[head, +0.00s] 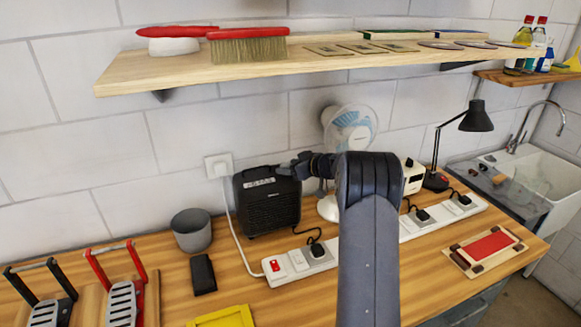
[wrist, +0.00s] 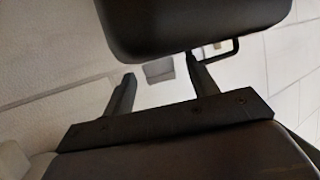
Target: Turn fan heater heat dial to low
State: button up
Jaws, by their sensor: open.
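The fan heater (head: 270,212) is a black box with a grille front, standing upright on the bench against the wall. A pale marked strip shows on its upper front. The heat dial cannot be made out in either view. My gripper (head: 287,169) is at the heater's top right edge in the head view; whether it touches cannot be told. In the wrist view my gripper (wrist: 160,68) has its two fingers spread with nothing between them. A dark rounded body, probably the heater (wrist: 190,22), fills the top of that view close to the right finger.
A white fan (head: 350,130) stands right behind my arm. A power strip (head: 290,264) with plugs runs along the bench. A grey cup (head: 191,231) and a black block (head: 203,274) are left of the heater. A wooden shelf (head: 150,75) hangs above.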

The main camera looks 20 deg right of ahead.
jog(key=b+v, duration=0.2)
jog(key=v, duration=0.9)
jog(key=shift+w+f, duration=0.1)
jog(key=shift+w, duration=0.1)
jog(key=p+x, duration=0.2)
jog(key=x, duration=0.8)
jog(key=shift+w+a+f, duration=0.1)
jog(key=shift+w+a, duration=0.15)
jog(key=shift+w, duration=0.05)
jog(key=shift+d, duration=0.1)
